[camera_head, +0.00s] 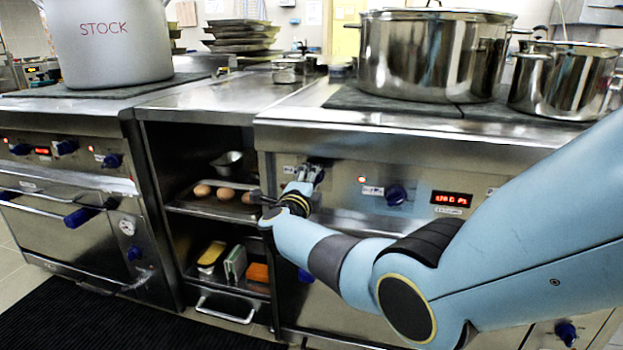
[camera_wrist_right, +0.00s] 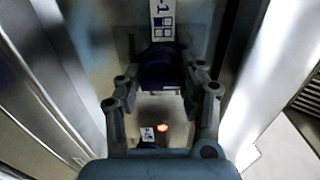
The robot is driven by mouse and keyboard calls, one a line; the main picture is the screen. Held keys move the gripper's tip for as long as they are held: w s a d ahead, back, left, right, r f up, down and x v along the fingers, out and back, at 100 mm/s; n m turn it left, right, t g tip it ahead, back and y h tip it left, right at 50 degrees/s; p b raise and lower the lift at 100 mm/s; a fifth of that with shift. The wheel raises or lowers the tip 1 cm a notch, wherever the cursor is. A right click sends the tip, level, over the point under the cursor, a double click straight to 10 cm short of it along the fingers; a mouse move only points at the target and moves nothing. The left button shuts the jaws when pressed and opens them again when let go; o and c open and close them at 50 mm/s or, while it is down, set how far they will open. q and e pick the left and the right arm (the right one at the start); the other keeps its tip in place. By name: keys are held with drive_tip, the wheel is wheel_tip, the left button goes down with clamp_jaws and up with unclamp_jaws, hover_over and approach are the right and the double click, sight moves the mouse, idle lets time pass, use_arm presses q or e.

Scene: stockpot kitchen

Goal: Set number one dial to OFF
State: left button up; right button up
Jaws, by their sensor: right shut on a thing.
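The number one dial (camera_wrist_right: 160,72) is a dark blue knob under a label marked 1 (camera_wrist_right: 163,20) in the right wrist view. My right gripper (camera_wrist_right: 162,82) has its fingers on both sides of this dial and is shut on it. In the head view my right gripper (camera_head: 309,178) reaches the left end of the right stove's front panel and partly covers the dial (camera_head: 317,168). The dial's exact pointer setting cannot be read. My left gripper is not in view.
Another blue dial (camera_head: 397,194) sits farther right on the panel, beside a red display (camera_head: 451,198). A lit red lamp (camera_wrist_right: 162,127) shows between the dials. Steel pots (camera_head: 432,55) stand on the stove. Open shelves (camera_head: 215,208) with eggs are at the left.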

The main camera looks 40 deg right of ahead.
drive_tip(key=shift+a, duration=0.1)
drive_tip(key=o, duration=1.1)
drive_tip(key=v, duration=1.2)
drive_tip(key=shift+s+f, duration=0.1)
